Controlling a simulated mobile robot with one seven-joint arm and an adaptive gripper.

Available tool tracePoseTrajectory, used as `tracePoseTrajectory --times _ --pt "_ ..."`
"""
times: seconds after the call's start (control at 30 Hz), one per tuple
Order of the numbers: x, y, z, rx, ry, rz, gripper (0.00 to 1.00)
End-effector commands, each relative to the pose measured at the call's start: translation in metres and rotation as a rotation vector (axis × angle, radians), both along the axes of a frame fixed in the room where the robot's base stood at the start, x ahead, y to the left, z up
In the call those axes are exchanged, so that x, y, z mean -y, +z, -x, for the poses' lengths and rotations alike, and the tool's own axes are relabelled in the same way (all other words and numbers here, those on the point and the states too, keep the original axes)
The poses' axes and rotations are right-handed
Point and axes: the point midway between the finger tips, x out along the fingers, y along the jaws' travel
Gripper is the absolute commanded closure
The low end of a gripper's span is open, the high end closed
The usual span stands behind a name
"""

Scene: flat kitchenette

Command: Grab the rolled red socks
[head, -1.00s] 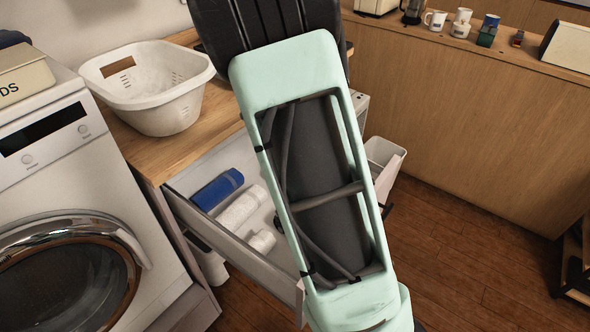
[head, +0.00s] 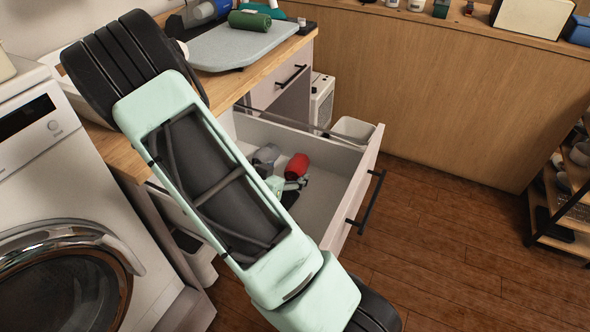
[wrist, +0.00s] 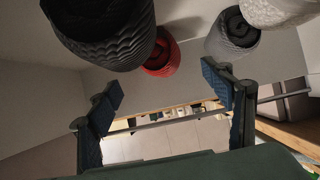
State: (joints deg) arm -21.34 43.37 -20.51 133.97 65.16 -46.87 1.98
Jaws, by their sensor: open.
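In the wrist view the red roll (wrist: 163,58) is partly hidden behind a large dark roll (wrist: 105,35). My gripper (head: 297,184) is inside the drawer, just in front of the red socks. In the wrist view my gripper (wrist: 162,82) has its two fingers wide apart with nothing between them. The red socks appear beyond the fingertips, apart from them.
A grey roll (head: 266,155) lies left of the red one; it also shows in the wrist view (wrist: 231,36), beside a white roll (wrist: 275,10). Drawer walls surround my gripper. A washing machine (head: 60,215) stands left.

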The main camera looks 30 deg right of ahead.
Motion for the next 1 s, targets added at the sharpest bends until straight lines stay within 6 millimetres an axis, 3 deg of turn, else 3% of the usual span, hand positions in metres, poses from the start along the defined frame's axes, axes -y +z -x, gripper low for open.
tracePoseTrajectory --times 0.6,0.87,1.0 --pt "0.051 -0.037 -0.034 0.0 0.001 -0.001 0.26" --pt "0.053 -0.037 -0.036 0.001 0.003 -0.001 0.26" --pt "0.053 -0.037 -0.036 0.001 0.003 -0.001 0.4"
